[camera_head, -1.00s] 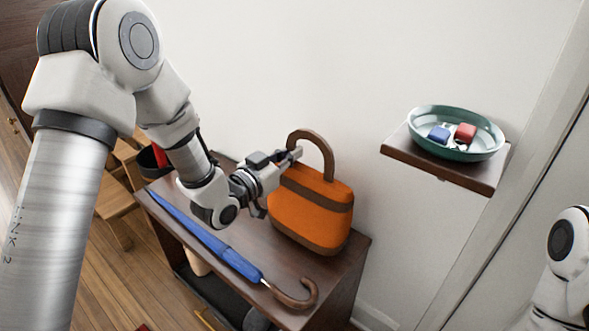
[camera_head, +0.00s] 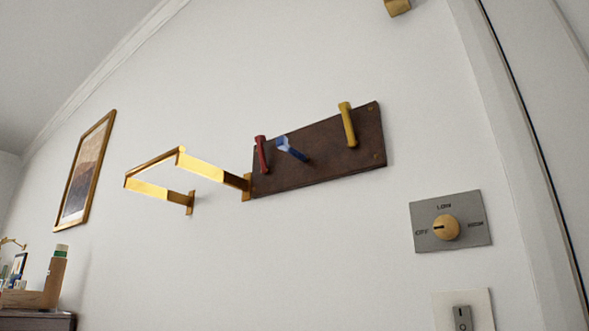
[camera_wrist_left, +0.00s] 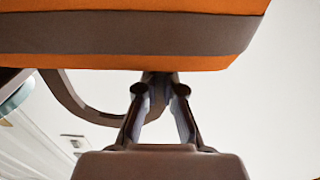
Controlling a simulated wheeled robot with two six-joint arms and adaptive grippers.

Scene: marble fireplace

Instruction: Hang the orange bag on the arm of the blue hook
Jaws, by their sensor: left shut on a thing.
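The blue hook (camera_head: 290,149) sticks out from a dark wooden board on the wall in the head view, between a red hook and a yellow hook. No bag hangs on it. The orange bag (camera_wrist_left: 120,62) fills the top of the left wrist view, with a brown band across it. Its curved brown handle (camera_wrist_left: 78,104) runs into the jaws of my left gripper (camera_wrist_left: 160,88), which is shut on it. Neither gripper shows in the head view now. The rest of the bag is cut off by the wrist picture's edge.
The red hook (camera_head: 261,154) and yellow hook (camera_head: 347,124) flank the blue one on the board (camera_head: 320,160). A gold bracket (camera_head: 165,174) juts from the wall to the left. A dial plate (camera_head: 450,222) and a switch (camera_head: 462,315) are lower right.

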